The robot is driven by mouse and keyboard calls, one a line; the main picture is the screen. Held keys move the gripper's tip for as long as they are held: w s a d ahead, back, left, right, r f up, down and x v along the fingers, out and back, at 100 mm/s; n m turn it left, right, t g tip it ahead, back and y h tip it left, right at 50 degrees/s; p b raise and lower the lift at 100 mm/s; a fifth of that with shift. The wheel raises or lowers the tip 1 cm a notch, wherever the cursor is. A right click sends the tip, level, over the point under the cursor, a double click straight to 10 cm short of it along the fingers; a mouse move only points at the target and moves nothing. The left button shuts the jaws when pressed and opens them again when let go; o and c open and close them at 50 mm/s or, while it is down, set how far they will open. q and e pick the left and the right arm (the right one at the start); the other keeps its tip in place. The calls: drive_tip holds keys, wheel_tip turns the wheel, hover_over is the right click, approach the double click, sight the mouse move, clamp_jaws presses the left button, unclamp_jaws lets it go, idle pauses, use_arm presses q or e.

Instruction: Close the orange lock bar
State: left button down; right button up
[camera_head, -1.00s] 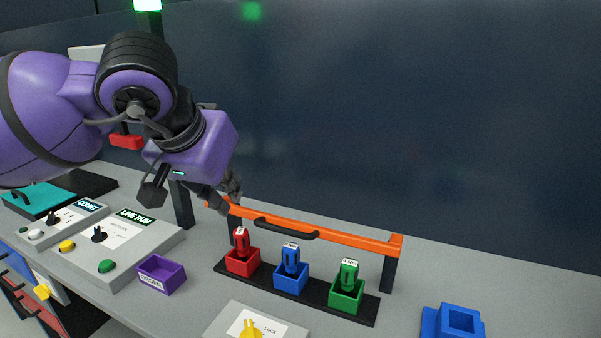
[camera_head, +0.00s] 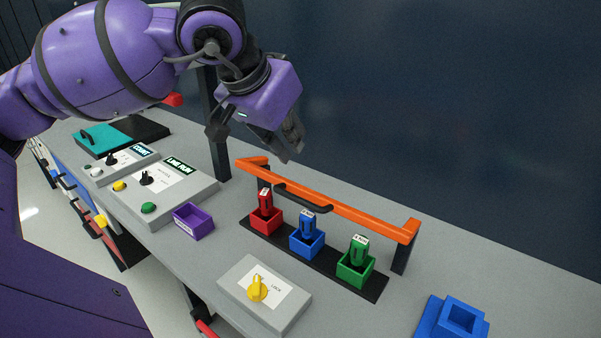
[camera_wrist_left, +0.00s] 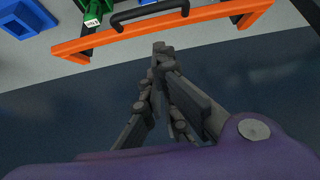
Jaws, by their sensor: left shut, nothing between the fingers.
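The orange lock bar (camera_head: 340,204) spans two dark posts behind the row of red, blue and green boxes, with a black handle (camera_head: 302,196) along its front. It also crosses the top of the left wrist view (camera_wrist_left: 215,12). My left gripper (camera_head: 292,152) is shut and empty, above and behind the bar's left part in the head view, apart from it. Its fingers also show in the left wrist view (camera_wrist_left: 162,50), just short of the bar. My right gripper is not in view.
Red (camera_head: 266,220), blue (camera_head: 306,243) and green (camera_head: 355,266) boxes hold upright labelled pieces. A grey lock box with a yellow knob (camera_head: 257,288) stands in front. A purple bin (camera_head: 194,222) and control panels lie left; a blue block (camera_head: 452,318) lies right.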

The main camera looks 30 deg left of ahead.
sight(313, 193)
use_arm(q)
wheel_tip(313, 193, down, 8)
drive_tip(key=w+p, duration=0.1)
drive_tip(key=w, duration=0.1)
drive_tip(key=shift+d+r, duration=0.15)
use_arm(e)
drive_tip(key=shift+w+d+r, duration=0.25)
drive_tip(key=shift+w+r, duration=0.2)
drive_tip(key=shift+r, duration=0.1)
